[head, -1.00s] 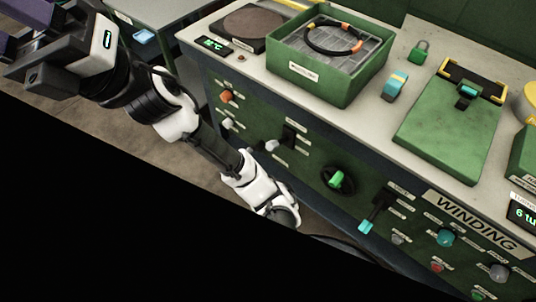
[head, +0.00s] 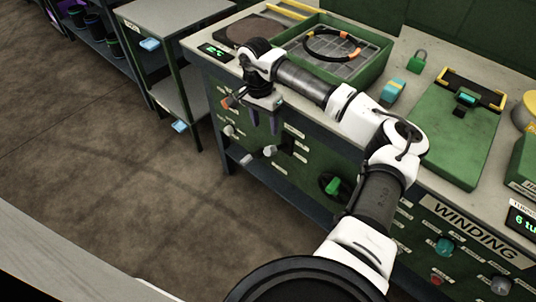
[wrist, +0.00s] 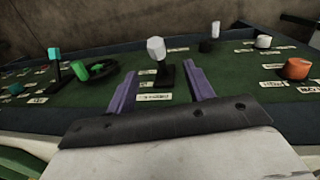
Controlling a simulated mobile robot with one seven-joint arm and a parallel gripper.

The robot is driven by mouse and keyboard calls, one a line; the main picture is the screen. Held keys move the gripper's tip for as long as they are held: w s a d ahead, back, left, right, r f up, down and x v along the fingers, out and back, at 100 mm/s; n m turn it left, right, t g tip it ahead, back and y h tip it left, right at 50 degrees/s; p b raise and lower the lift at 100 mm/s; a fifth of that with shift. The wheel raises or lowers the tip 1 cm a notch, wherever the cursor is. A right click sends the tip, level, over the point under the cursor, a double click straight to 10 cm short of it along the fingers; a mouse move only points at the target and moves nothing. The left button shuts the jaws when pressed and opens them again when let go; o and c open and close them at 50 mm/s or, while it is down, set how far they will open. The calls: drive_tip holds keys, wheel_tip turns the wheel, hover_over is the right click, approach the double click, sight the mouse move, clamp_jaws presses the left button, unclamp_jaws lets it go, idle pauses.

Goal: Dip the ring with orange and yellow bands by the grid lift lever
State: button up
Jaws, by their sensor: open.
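The ring with orange and yellow bands (head: 344,35) lies on a wire grid (head: 322,67) inside a green open-topped tank (head: 377,68) on the bench. My gripper (head: 265,128) is open and empty, in front of the bench's panel, fingers pointing down in the head view. A lever with a white knob (head: 270,151) stands out from the panel just below it. In the wrist view this lever (wrist: 157,62) shows between and beyond my open fingers (wrist: 160,85), apart from them. Its label is too small to read, so I cannot tell whether it is the grid lift lever.
The panel also has an orange knob (wrist: 296,69), a green-handled wheel (wrist: 90,70) and a teal-tipped lever (wrist: 55,62).

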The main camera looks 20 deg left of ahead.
sight(272, 154)
drive_tip(key=f+p, duration=0.1)
drive_tip(key=f, duration=0.3)
drive_tip(key=d+f+p, duration=0.1)
drive_tip(key=f, duration=0.4)
drive_tip(key=d+f+p, duration=0.1)
drive_tip(key=f, duration=0.3)
drive_tip(key=shift+s+d+f, duration=0.15)
drive_tip(key=shift+d+f, duration=0.1)
drive_tip(key=shift+f, duration=0.1)
clamp_jaws()
